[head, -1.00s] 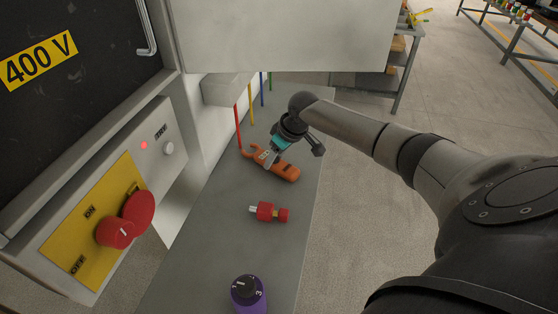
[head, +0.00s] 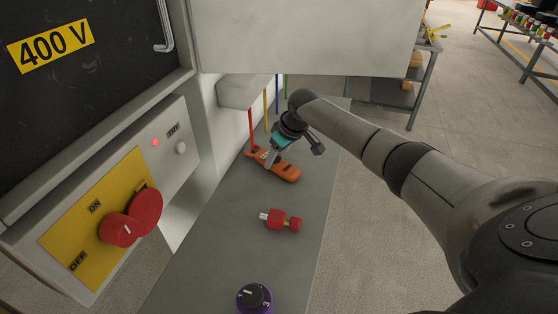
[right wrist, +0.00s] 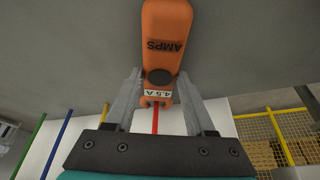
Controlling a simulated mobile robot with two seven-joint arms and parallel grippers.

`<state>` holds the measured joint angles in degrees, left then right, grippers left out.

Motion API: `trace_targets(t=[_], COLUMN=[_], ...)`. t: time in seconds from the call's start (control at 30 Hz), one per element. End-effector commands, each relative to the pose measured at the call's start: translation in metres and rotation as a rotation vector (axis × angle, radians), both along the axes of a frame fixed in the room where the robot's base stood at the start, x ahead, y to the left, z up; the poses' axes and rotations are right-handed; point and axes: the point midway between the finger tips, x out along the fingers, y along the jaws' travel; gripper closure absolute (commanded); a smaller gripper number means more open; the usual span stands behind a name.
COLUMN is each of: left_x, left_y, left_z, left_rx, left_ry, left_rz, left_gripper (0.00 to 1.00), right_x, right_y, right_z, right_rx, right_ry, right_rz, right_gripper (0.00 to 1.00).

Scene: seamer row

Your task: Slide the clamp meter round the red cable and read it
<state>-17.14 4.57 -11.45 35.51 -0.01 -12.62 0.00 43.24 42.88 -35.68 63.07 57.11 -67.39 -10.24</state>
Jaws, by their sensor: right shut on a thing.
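The orange clamp meter (head: 287,173) lies low over the grey bench, its jaw end at the red cable (head: 251,128). My right gripper (head: 272,158) is shut on the meter, with a finger on each side of its body. In the right wrist view, the meter (right wrist: 165,20) bears the word AMPS, and its label or display reads 4.5 A. The red cable (right wrist: 155,121) rises from the jaw end there. The jaw is mostly hidden, so I cannot tell whether it fully surrounds the cable. My left gripper is out of view.
Yellow (head: 265,104) and blue cables hang beside the red one. A red lock-like piece (head: 280,220) and a purple dial (head: 253,298) stand on the bench (head: 215,250). At left, the switch panel (head: 60,235) has a red knob and a lit red lamp.

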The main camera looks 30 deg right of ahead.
Motion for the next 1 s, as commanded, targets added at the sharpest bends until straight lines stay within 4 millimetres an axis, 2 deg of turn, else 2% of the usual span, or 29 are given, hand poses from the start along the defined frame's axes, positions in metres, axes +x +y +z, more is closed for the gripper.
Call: trace_targets(t=[0.37, 0.4, 0.7, 1.0], left_x=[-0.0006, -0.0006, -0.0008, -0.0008], left_y=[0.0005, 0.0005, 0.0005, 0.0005], left_z=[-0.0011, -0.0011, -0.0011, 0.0], left_rx=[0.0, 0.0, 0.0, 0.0], left_ry=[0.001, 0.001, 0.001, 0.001], left_rz=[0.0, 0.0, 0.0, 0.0], left_gripper=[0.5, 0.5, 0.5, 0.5], right_x=[0.0022, 0.0022, 0.0018, 0.0003], right_y=[0.0008, 0.0008, 0.0006, 0.0001], right_z=[0.0012, 0.0012, 0.0007, 0.0018], right_rx=[0.0, 0.0, 0.0, -0.001], right_ry=[-0.002, -0.002, -0.001, 0.002], right_rz=[0.001, 0.001, 0.001, 0.001], right_gripper=[1.0, 0.43, 0.11, 0.11])
